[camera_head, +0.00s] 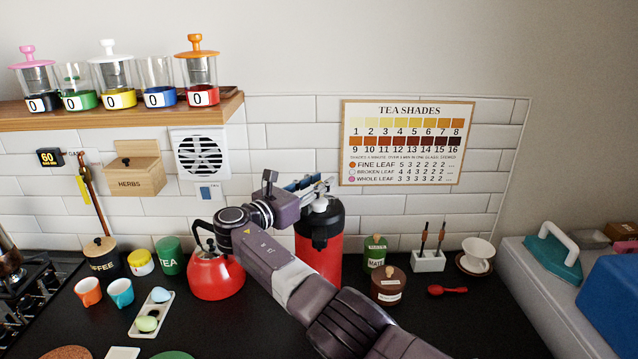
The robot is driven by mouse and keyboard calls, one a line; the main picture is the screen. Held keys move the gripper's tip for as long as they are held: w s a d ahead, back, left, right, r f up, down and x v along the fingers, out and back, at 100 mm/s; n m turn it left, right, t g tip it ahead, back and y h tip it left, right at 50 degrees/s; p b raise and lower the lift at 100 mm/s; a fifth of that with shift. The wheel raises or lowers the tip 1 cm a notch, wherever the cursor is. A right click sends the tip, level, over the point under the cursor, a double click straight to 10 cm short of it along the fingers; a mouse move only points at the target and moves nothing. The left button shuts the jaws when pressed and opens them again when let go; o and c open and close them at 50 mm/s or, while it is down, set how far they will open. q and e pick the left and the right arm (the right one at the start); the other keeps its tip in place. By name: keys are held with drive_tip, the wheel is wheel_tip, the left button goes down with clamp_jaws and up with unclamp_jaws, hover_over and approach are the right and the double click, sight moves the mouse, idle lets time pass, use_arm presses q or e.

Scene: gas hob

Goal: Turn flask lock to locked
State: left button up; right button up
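The flask (328,262) is red with a black upper part and stands upright on the dark counter, right of the red kettle. My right arm reaches in from the lower right and crosses in front of the flask's left side. My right gripper (318,187) is at the top of the flask, with its fingers pointing right over the pale cap (320,206). The fingers overlap in this view, so their opening and any contact are unclear. The flask lock cannot be made out, and its setting does not show. My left gripper is not in view.
The red kettle (216,277) stands close left of my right arm. A green jar (376,252) and a brown jar (388,288) stand right of the flask. A wooden shelf (130,109) with several glass infusers is at upper left. The front right counter is fairly clear.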

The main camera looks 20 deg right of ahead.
drive_tip(key=v, duration=1.2)
